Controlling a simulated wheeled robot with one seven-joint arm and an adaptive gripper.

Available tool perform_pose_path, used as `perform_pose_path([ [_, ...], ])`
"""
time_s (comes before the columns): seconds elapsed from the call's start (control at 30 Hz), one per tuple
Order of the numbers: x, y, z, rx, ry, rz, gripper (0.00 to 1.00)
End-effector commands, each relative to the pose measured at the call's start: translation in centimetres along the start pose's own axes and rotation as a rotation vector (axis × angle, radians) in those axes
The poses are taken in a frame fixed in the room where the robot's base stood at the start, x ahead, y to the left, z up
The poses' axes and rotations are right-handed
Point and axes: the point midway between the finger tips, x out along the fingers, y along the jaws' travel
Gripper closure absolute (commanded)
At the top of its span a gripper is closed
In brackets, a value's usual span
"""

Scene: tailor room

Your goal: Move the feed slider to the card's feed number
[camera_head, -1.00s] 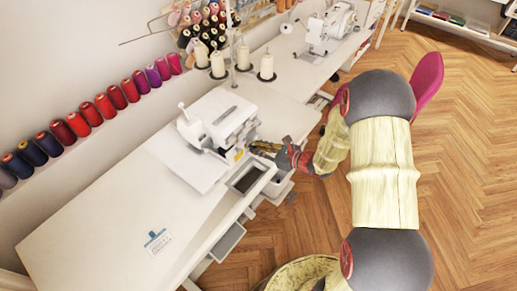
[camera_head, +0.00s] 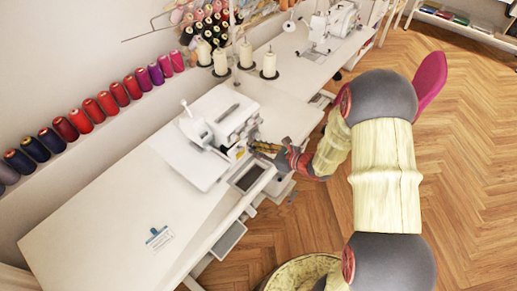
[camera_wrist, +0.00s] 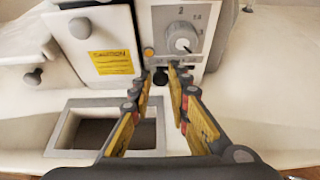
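The white sewing machine (camera_head: 222,122) stands on the long white table. Its front panel (camera_wrist: 205,18) shows close in the wrist view, with a round grey dial (camera_wrist: 182,40), printed numbers and an orange button (camera_wrist: 149,52). A small dark knob (camera_wrist: 160,77) sits below the dial, between my fingertips; it may be the slider, but I cannot be sure. My gripper (camera_head: 255,147) is partly open at the machine's front, and its two fingers (camera_wrist: 161,75) flank the knob with no clear contact. A small card with a blue clip (camera_head: 158,238) lies on the table; its writing is unreadable.
A rectangular opening (camera_wrist: 110,130) in the machine's table lies left of my fingers. Thread cones (camera_head: 245,55) stand behind the machine, and coloured spools (camera_head: 80,120) line the wall ledge. A basket (camera_head: 300,272) is on the floor.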

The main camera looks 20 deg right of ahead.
Motion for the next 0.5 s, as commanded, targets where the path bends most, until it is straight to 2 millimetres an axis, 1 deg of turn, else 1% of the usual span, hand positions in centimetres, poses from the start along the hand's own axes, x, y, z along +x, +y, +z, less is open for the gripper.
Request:
perform_pose_path([
  [0.03, 0.00, 0.00, -0.01, 0.000, 0.000, 0.000, 0.78],
  [0.23, 0.00, -0.01, 0.00, 0.000, 0.000, 0.000, 0.66],
  [0.5, -0.02, -0.02, 0.01, 0.000, 0.000, 0.000, 0.66],
])
